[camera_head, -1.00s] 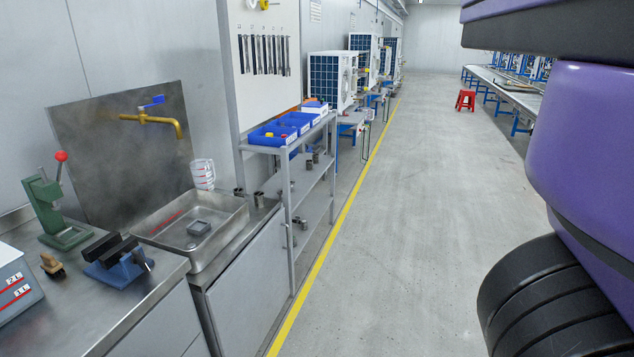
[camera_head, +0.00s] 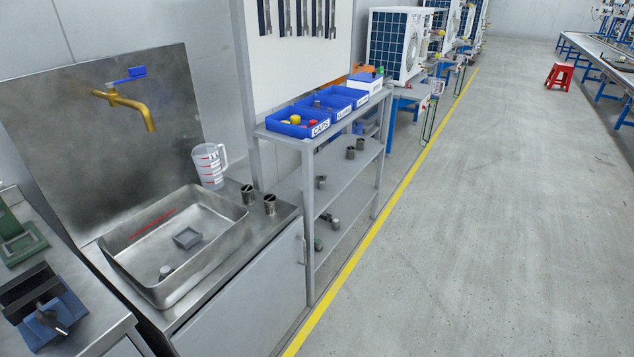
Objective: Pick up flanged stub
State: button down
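Several small grey metal fittings are in view, too small to tell which is the flanged stub. Two dark-topped cylinders, one left (camera_head: 247,195) and one right (camera_head: 270,204), stand on the counter right of the sink. On the rack's middle shelf are a pair of fittings (camera_head: 350,153) at the right and another fitting (camera_head: 321,182) at the left. More fittings (camera_head: 333,222) are on the lower shelf. A small cylinder (camera_head: 166,271) is in the sink basin near a square drain piece (camera_head: 187,238). My gripper is not in view.
The steel sink (camera_head: 243,212) sits under a brass tap (camera_head: 140,108); a measuring jug (camera_head: 209,165) stands behind it. Blue bins (camera_head: 312,128) are on the grey rack's top. A blue vise (camera_head: 45,318) is at lower left.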

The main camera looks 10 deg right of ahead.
aim_at(321, 178)
jog(key=i+l, duration=0.15)
jog(key=i, duration=0.75)
jog(key=i+l, duration=0.1)
jog(key=i, duration=0.75)
jog(key=i+l, duration=0.15)
jog(key=i, duration=0.75)
